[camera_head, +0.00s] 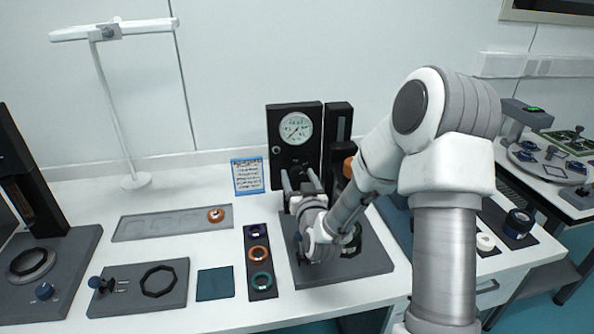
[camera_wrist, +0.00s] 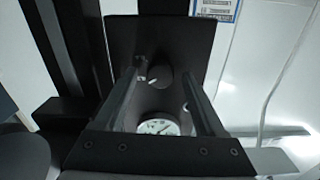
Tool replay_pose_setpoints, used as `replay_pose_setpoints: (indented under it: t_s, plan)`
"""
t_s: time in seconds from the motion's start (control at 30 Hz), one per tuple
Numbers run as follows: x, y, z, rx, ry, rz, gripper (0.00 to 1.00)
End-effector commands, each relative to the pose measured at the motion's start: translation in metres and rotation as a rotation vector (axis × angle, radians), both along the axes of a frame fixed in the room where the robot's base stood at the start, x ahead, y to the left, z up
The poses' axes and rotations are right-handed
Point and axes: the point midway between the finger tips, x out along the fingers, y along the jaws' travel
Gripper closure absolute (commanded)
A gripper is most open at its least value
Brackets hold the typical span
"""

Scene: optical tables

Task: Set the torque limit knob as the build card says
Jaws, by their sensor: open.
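The torque limit knob (camera_wrist: 160,77) is a round dark knob with a white pointer mark, on a black panel (camera_wrist: 187,42) in the wrist view. My gripper (camera_wrist: 161,86) is open, with one finger at either side of the knob in the picture; I cannot tell whether they touch it. In the head view my gripper (camera_head: 300,183) is in front of the lower panel and hides the knob. A white round dial (camera_head: 296,128) is on the panel; it also shows in the wrist view (camera_wrist: 158,127). A blue-edged printed card (camera_head: 248,177), its text too small to read, stands left of the panel.
A black column (camera_head: 339,125) stands right of the panel. A dark strip with several rings (camera_head: 260,280), a teal mat (camera_head: 215,284) and a grey tray (camera_head: 150,226) lie to the left. A lamp stand (camera_head: 137,181) is at the back left. White tabletop shows between them.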

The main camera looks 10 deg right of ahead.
Motion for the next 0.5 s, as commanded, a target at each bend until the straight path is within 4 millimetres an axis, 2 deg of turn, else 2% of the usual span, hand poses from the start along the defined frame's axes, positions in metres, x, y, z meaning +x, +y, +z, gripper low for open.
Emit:
replay_pose_setpoints:
  t_s: [0.5]
  plan:
    - [-0.0018, 0.0002, -0.0002, 0.0, 0.0, 0.0, 0.3]
